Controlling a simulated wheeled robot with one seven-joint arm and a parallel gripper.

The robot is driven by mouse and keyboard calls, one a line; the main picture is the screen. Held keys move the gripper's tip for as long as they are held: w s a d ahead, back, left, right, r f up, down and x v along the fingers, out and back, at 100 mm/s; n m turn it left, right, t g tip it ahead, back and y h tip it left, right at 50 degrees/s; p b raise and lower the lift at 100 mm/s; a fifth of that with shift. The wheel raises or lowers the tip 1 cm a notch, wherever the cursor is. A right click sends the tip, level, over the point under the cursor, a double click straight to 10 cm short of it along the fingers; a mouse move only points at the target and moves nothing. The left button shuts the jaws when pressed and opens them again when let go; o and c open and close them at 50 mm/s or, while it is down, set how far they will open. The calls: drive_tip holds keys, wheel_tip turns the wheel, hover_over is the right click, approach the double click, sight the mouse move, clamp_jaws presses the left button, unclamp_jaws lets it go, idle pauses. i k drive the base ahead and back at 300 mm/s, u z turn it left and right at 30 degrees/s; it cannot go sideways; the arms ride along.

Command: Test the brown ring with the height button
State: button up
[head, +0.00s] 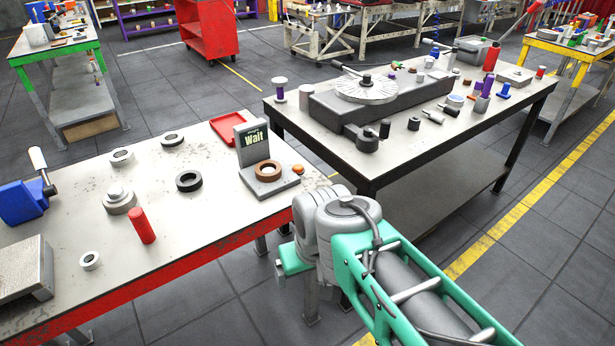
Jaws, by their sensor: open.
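The brown ring (268,172) lies flat on the grey base of a height tester (262,192) near the right end of the red-edged table. The tester's upright dark display (252,138) reads "Wait". An orange button (298,169) sits at the right side of the tester's base; I take it for the height button. My arm reaches in from the bottom right, and its grey joint is in front of the table's right end, close to the tester. My gripper does not show, so its distance from the button cannot be told.
On the same table (225,212) are a black ring (188,181), several grey rings, a red cylinder (142,226), a red tray (228,127) and a blue clamp (22,203). A second, black-framed table (440,146) with a round slotted plate (366,88) stands beyond, across a gap.

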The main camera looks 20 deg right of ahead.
sight(297, 168)
drive_tip(key=u, duration=0.4)
drive_tip(key=i, duration=0.45)
drive_tip(key=z, duration=0.8)
drive_tip(key=i, duration=0.45)
drive_tip(key=z, duration=0.05)
drive_tip(key=k, duration=0.5)
drive_tip(key=u, duration=2.5)
